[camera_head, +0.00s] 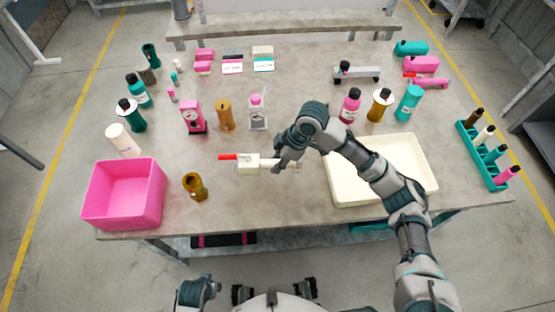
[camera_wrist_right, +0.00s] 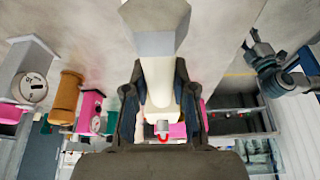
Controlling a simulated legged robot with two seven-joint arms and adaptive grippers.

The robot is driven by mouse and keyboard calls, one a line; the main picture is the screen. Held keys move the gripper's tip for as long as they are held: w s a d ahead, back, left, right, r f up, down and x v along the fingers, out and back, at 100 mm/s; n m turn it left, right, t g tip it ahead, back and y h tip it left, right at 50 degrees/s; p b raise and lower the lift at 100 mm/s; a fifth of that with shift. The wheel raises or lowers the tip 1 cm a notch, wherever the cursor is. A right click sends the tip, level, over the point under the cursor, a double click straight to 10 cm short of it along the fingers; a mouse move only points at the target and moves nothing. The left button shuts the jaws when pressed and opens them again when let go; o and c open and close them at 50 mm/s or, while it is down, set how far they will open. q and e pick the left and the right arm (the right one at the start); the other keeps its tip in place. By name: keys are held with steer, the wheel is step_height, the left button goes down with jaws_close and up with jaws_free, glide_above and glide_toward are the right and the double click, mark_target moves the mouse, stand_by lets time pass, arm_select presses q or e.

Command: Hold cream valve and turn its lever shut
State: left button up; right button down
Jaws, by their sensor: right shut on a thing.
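The cream valve (camera_head: 248,164) is held over the middle of the table, with its red lever (camera_head: 228,157) pointing left in the head view. My right gripper (camera_head: 284,162) is shut on the valve's right end. In the right wrist view the cream body (camera_wrist_right: 160,85) lies between the two fingers (camera_wrist_right: 160,105), with a grey hexagonal end toward the top and a bit of red lever beyond. Much of the lever is hidden there. A dark end of my left arm (camera_wrist_right: 268,65) shows at upper right in the wrist view; its finger state is unclear.
A pink bin (camera_head: 123,218) stands at front left, a cream tray (camera_head: 432,178) at right. A brown fitting (camera_head: 194,187) stands near the front edge. Pink (camera_head: 193,118), brown (camera_head: 225,115) and grey (camera_head: 258,115) items stand behind the valve. A teal rack (camera_head: 486,150) is far right.

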mark_target(274, 182)
steer(key=shift+f+b, duration=0.9)
steer(key=shift+f, duration=3.7)
steer(key=c, duration=0.9)
jaws_free()
steer(key=shift+o, duration=0.2)
